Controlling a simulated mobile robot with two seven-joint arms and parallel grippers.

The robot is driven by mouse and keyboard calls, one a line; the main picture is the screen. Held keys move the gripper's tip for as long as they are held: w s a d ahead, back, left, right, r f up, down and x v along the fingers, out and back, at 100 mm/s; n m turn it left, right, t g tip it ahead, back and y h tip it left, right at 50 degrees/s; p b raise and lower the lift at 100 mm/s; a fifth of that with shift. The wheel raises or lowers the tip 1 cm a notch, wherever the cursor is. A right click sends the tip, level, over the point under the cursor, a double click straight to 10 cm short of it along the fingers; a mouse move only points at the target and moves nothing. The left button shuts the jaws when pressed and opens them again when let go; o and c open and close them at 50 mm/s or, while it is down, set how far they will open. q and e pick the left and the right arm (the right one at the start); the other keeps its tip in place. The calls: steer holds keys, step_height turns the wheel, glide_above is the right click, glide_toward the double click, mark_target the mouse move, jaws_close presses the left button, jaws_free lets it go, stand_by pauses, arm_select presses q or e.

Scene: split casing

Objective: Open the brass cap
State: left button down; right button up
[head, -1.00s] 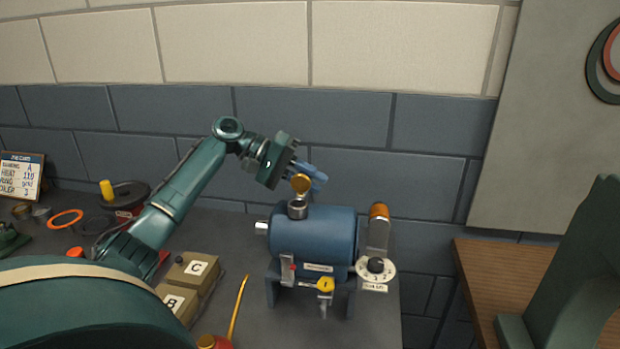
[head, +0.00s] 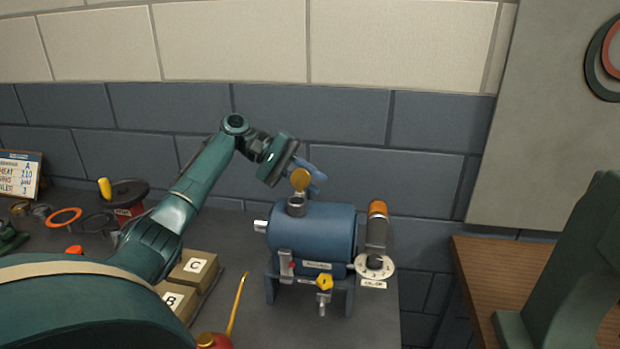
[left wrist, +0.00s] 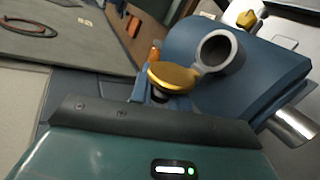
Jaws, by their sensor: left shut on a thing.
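The brass cap (head: 300,179) stands tilted up above the short grey neck (head: 296,206) on top of the blue casing (head: 325,230). In the left wrist view the cap (left wrist: 173,77) lies beside the neck (left wrist: 217,50), whose round mouth is uncovered and shows a dark hollow. My left gripper (head: 312,178) is at the cap, behind it in the head view, with its blue fingers shut on it. The fingertips are partly hidden by the cap. My right gripper is not in view.
A yellow knob (head: 324,283), a round dial (head: 374,266) and an orange-topped part (head: 377,209) are on or beside the casing. Boxes marked C (head: 194,268) and B (head: 172,302) and a red oil can (head: 214,341) stand to the left. A wooden surface (head: 490,270) is at right.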

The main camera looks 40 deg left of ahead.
arm_select(q)
steer(key=c, duration=1.3)
jaws_free()
steer(key=shift+a+r, duration=0.1)
steer(key=shift+a, duration=0.2)
steer(key=b+v, duration=0.1)
steer(key=v, duration=1.1)
steer(key=shift+s+a+r, duration=0.15)
steer(key=shift+a, duration=0.1)
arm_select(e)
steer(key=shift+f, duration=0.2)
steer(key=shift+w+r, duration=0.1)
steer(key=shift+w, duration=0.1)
